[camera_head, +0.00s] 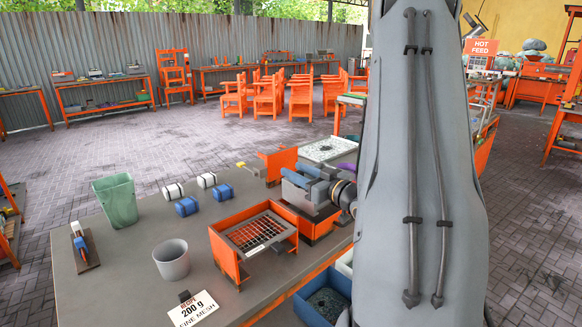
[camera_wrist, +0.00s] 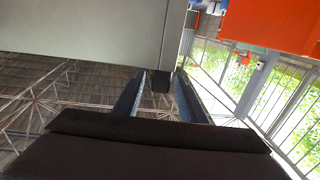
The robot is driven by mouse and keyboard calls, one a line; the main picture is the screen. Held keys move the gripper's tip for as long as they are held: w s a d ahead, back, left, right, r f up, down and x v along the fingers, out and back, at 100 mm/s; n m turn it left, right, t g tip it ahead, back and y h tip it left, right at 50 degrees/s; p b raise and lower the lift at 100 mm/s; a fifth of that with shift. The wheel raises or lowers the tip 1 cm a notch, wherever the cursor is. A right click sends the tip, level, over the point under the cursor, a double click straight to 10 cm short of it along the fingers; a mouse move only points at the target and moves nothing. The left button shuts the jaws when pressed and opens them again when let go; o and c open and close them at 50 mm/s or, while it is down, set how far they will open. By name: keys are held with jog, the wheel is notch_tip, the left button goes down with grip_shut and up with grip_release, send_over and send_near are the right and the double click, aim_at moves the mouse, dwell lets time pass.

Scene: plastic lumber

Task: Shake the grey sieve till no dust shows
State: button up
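A grey box-like body (camera_head: 308,198), which looks like the grey sieve, sits at an orange stand on the right of the table in the head view. Its mesh and any dust are hidden. In the wrist view the grey wall (camera_wrist: 80,35) fills the upper left, with a dark stub (camera_wrist: 160,78) beside its lower right corner. My gripper (camera_wrist: 162,95) has its two fingers apart, one on each side of the stub, with narrow gaps showing. In the head view my gripper (camera_head: 325,185) is at the grey body, partly hidden by my arm.
An orange frame with a wire grid (camera_head: 258,232) stands just left of the grey body. A grey cup (camera_head: 171,260), a green bin (camera_head: 116,200), small blue and white rolls (camera_head: 187,206) and a "200 g fine mesh" card (camera_head: 194,310) are on the grey table (camera_head: 110,290). A blue bin (camera_head: 325,302) is at the front right.

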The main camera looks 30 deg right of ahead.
jog(key=shift+w+a+p, duration=0.15)
jog(key=shift+w+p, duration=0.2)
jog(key=shift+w, duration=1.15)
grip_shut()
